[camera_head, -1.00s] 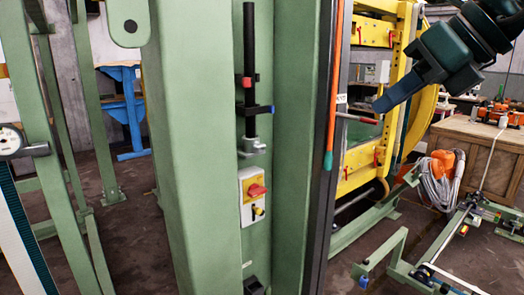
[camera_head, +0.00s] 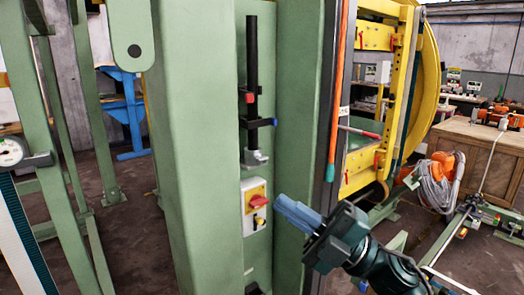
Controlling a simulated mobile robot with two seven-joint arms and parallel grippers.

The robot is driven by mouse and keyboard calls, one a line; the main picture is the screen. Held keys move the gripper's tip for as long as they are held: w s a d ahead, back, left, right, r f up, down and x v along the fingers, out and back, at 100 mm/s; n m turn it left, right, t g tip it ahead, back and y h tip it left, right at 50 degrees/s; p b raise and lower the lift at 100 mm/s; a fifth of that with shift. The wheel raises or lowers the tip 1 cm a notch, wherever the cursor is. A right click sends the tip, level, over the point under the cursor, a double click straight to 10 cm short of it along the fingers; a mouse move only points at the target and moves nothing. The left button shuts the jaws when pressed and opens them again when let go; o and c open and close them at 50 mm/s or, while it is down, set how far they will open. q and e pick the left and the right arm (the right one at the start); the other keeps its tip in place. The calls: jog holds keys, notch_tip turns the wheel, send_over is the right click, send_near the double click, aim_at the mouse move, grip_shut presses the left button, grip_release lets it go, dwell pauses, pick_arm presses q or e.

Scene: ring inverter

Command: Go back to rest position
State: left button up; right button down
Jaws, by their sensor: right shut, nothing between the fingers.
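My right gripper (camera_head: 292,212) shows at the lower middle right, with its dark arm coming in from the bottom right. Its blue-grey fingers are shut with nothing between them. They point up and left, in front of the green column in the picture, just right of a small switch box (camera_head: 254,206) with a red and yellow knob. I cannot tell whether the fingertips touch the column. My left gripper is not in view.
A large green column (camera_head: 190,130) fills the middle. Behind it on the right stand a yellow ring frame (camera_head: 430,85) and a wooden crate (camera_head: 480,155). A blue stand (camera_head: 128,110) is at the back left.

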jog(key=s+d+f+m+t+h+p, duration=0.1)
jog(key=d+f+m+t+h, duration=0.35)
jog(key=f+m+h, duration=0.55)
jog(key=d+f+m+t+h+p, duration=0.1)
jog(key=d+f+m+t+h, duration=0.35)
jog(key=f+m, duration=0.9)
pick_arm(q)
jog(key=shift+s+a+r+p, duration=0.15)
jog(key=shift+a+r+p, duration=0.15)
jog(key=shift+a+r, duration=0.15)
pick_arm(e)
jog(key=s+f+m+g+h, duration=0.5)
jog(key=s+f, duration=0.9)
jog(key=shift+s+d+f, duration=0.3)
jog(key=shift+d, duration=0.05)
jog(key=shift+m, duration=0.25)
